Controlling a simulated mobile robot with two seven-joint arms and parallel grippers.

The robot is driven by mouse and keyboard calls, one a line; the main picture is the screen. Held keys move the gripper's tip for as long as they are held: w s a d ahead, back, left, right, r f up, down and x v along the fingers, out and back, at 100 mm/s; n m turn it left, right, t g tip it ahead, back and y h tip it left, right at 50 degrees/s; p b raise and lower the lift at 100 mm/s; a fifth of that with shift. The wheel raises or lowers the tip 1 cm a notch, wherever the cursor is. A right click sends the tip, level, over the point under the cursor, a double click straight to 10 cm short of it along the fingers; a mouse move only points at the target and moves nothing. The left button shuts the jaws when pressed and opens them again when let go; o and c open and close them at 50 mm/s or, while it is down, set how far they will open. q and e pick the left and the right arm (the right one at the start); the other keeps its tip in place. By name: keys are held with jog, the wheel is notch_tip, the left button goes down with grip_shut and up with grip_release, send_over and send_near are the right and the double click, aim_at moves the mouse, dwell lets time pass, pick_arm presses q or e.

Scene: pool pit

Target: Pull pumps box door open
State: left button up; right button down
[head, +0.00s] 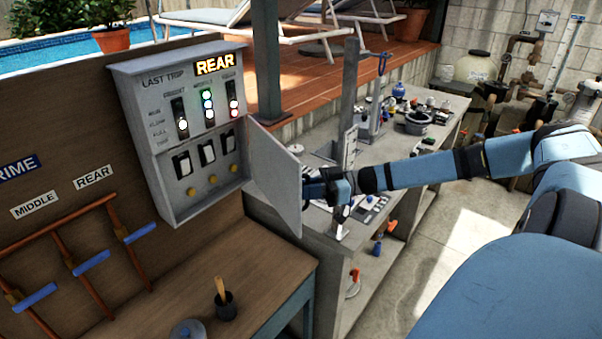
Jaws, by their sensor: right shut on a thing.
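The pumps box (172,68) is a grey panel box on the brown wooden board, left of centre. Its door (272,178) is hinged at the box's right side and stands swung outward, so the front with lights, black switches and yellow buttons shows. My right gripper (312,187) is at the door's free edge, on its right side, and is shut on the door. The fingertips and any handle are partly hidden by the door. My left gripper is not in view.
A wooden bench (235,262) below the box carries a dark cup (225,306) with a wooden-handled tool. A cluttered grey workbench (440,150) stands behind my right arm. Pipes with blue-handled valves (91,262) are at left. Concrete floor is clear at right.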

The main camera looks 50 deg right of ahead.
jog(key=shift+d, duration=0.1)
dwell(0.3)
jog(key=c, duration=1.2)
grip_release()
jog(key=v, duration=1.3)
jog(key=shift+s+d+b, duration=0.15)
jog(key=shift+d+b, duration=0.15)
jog(key=shift+s+r, duration=0.1)
